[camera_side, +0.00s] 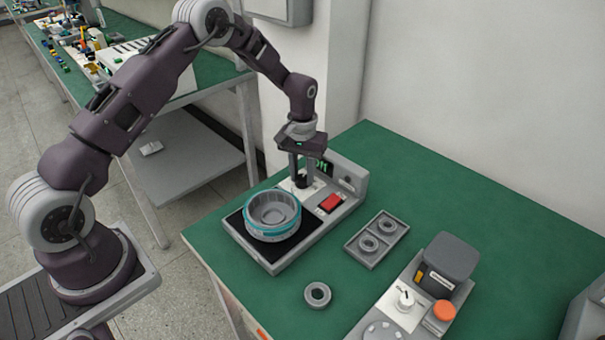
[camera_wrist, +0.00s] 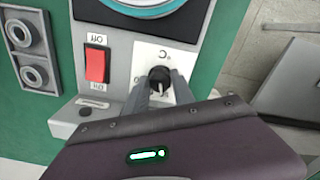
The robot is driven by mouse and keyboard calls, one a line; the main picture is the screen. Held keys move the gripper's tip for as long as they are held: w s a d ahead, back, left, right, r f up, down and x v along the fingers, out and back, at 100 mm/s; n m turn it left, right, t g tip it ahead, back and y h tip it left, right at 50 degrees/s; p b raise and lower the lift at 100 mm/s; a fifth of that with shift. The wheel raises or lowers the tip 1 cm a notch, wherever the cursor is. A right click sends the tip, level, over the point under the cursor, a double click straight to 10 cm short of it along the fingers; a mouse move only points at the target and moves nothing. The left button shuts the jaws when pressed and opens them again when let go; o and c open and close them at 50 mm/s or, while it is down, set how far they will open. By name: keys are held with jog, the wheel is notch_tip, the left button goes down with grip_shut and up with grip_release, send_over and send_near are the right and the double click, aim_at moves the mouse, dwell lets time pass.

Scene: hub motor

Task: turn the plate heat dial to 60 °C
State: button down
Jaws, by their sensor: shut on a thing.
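The plate heat dial (camera_wrist: 160,76) is a small black knob on a white panel (camera_wrist: 146,52) marked °C, seen in the wrist view. My gripper (camera_wrist: 160,88) has its two grey fingers closed on the dial from both sides. In the side view my gripper (camera_side: 302,180) points straight down at the panel, and its fingers mostly hide the dial. The heating unit (camera_side: 318,222) has a black plate with a grey, teal-banded ring-shaped housing (camera_side: 272,228) on it. The scale numbers around the dial are mostly covered, so I cannot read the setting.
A red rocker switch (camera_side: 331,203) sits beside the dial panel. A grey tray (camera_side: 361,256) with two rings, a loose ring (camera_side: 317,294) and a second device with a white knob (camera_side: 405,300) and orange button (camera_side: 444,310) stand to the right. Green table at the back right is clear.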

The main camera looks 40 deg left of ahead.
aim_at(302, 177)
jog(key=m, duration=0.4)
jog(key=shift+m, duration=1.8)
jog(key=c, duration=1.1)
grip_release()
jog(key=shift+o, duration=0.2)
notch_tip(302, 177, up, 7)
jog(key=shift+r, duration=0.1)
